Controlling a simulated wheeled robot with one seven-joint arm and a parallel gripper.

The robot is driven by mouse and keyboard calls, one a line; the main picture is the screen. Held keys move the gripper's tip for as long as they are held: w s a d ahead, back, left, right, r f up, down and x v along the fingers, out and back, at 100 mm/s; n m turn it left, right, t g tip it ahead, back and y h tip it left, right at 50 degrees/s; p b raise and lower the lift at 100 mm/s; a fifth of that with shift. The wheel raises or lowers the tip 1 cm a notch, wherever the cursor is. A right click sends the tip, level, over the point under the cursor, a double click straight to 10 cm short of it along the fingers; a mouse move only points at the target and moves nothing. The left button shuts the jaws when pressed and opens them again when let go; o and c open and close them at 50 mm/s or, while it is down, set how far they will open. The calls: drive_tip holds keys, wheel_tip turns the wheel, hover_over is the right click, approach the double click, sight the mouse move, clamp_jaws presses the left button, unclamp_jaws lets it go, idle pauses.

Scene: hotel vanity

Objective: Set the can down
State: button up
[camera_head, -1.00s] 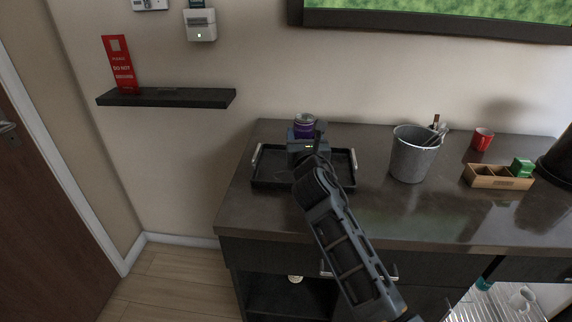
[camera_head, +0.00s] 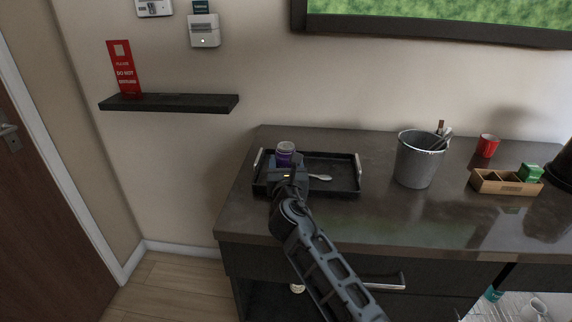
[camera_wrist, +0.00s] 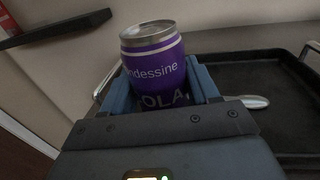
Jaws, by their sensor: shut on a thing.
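The purple cola can (camera_head: 285,149) with a silver top is held upright between the fingers of my gripper (camera_head: 284,160). In the wrist view the can (camera_wrist: 155,68) sits between the two blue fingers of my gripper (camera_wrist: 162,84), which are shut on it. The can is over the left part of the black tray (camera_head: 335,171). The can's base is hidden by my gripper, so I cannot tell whether it touches the tray. A spoon (camera_head: 319,177) lies in the tray, right of my gripper; it also shows in the wrist view (camera_wrist: 252,101).
The tray has raised silver handles (camera_head: 358,163) at its ends. A metal bucket with utensils (camera_head: 415,160), a red cup (camera_head: 487,146) and a wooden organizer (camera_head: 500,184) stand to the right on the dark counter (camera_head: 385,215). A wall shelf (camera_head: 170,103) is at the left.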

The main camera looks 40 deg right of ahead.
drive_tip(key=shift+f, duration=0.1)
drive_tip(key=o, duration=1.2)
drive_tip(key=shift+s+a, duration=0.15)
drive_tip(key=v, duration=1.1)
drive_tip(key=shift+s+a+b, duration=0.2)
drive_tip(key=shift+b, duration=0.15)
